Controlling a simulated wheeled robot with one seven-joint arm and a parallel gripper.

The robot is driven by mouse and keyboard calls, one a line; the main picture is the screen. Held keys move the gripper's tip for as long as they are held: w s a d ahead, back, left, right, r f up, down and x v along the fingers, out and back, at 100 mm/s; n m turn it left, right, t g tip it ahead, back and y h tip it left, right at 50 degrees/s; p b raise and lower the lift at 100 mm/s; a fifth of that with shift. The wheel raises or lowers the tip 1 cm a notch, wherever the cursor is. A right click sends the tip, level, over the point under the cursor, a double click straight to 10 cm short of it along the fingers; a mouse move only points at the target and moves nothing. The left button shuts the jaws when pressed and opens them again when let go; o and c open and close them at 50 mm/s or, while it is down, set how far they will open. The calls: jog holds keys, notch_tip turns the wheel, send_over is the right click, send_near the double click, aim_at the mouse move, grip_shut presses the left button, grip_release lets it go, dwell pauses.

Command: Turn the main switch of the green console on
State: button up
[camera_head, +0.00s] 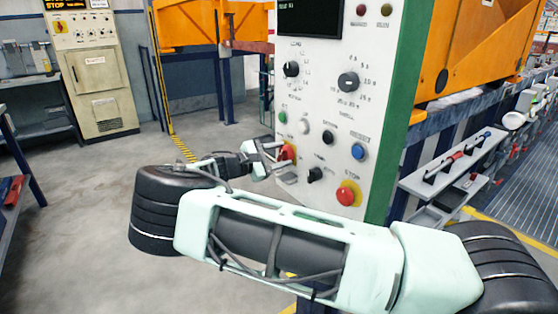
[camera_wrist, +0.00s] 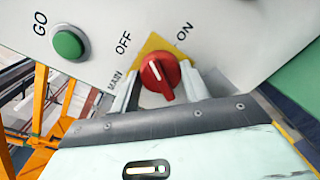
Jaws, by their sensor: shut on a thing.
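The green console (camera_head: 330,110) has a white front panel and a green side, and stands upright in the head view. Its main switch (camera_wrist: 160,75) is a red rotary knob on a yellow plate, lettered MAIN, OFF and ON; it also shows in the head view (camera_head: 288,152). My gripper (camera_wrist: 163,92) is at the panel, shut on the knob with one finger on each side. The fingertips partly hide the yellow plate.
A green GO button (camera_wrist: 69,44) sits left of the switch in the wrist view. A red STOP button (camera_head: 346,194), a blue button (camera_head: 358,151) and black dials share the panel. A beige cabinet (camera_head: 97,75) stands at the back left. Open floor lies left of the console.

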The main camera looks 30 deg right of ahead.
jog(key=m+b, duration=0.2)
jog(key=m, duration=0.1)
jog(key=m+b, duration=0.1)
jog(key=m, duration=0.2)
jog(key=shift+s+f+t+b, duration=0.1)
jog(key=shift+f+t+b, duration=0.1)
jog(key=shift+t+b, duration=0.15)
jog(key=m+b, duration=0.1)
jog(key=m, duration=0.1)
jog(key=m+b, duration=0.2)
jog(key=m, duration=0.1)
jog(key=shift+t+y, duration=0.25)
jog(key=shift+y, duration=0.05)
jog(key=shift+s+r+b, duration=0.1)
jog(key=shift+b, duration=0.2)
jog(key=o, duration=1)
jog(key=a, duration=0.5)
jog(key=a+r, duration=0.1)
jog(key=a, duration=1.1)
jog(key=shift+s+a+r+b, duration=0.2)
jog(key=shift+s+b, duration=0.1)
jog(key=shift+b, duration=0.1)
